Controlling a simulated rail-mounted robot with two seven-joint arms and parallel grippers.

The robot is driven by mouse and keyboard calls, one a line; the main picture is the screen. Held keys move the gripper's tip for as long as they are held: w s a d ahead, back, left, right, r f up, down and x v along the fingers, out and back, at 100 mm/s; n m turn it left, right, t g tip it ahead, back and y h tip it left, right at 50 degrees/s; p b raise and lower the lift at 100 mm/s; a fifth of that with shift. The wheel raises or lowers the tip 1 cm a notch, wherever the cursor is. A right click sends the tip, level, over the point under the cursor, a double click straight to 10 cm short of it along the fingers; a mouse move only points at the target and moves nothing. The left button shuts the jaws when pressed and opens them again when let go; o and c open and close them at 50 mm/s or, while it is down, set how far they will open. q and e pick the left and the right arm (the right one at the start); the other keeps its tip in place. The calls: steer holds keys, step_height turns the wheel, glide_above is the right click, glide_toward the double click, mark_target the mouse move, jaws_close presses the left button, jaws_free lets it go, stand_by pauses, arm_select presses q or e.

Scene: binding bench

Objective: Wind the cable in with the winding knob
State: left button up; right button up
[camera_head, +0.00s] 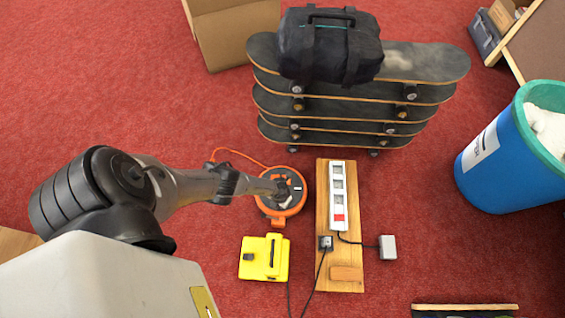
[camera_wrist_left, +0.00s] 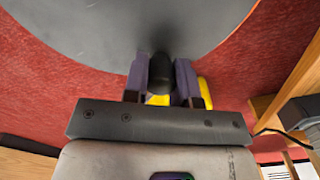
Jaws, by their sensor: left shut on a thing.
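The cable reel (camera_head: 283,210) is an orange ring with a dark centre, lying on the red carpet in the head view. Its orange cable (camera_head: 238,152) leaves the reel and curves away to the left behind my arm. My left gripper (camera_head: 278,188) reaches over the reel from the left. In the left wrist view its two fingers (camera_wrist_left: 161,76) are shut on the dark winding knob (camera_wrist_left: 159,70), which stands against the reel's grey disc (camera_wrist_left: 110,35). In the head view the gripper hides the knob. My right gripper is in neither view.
A wooden board (camera_head: 324,205) with a white power strip (camera_head: 338,186) stands close right of the reel. A yellow box (camera_head: 264,258) is just below it. Stacked skateboards (camera_head: 340,98) with a black bag (camera_head: 329,45) are behind. A blue bin (camera_head: 507,160) is at right.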

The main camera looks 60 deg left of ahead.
arm_select(q)
steer(key=shift+s, duration=0.35)
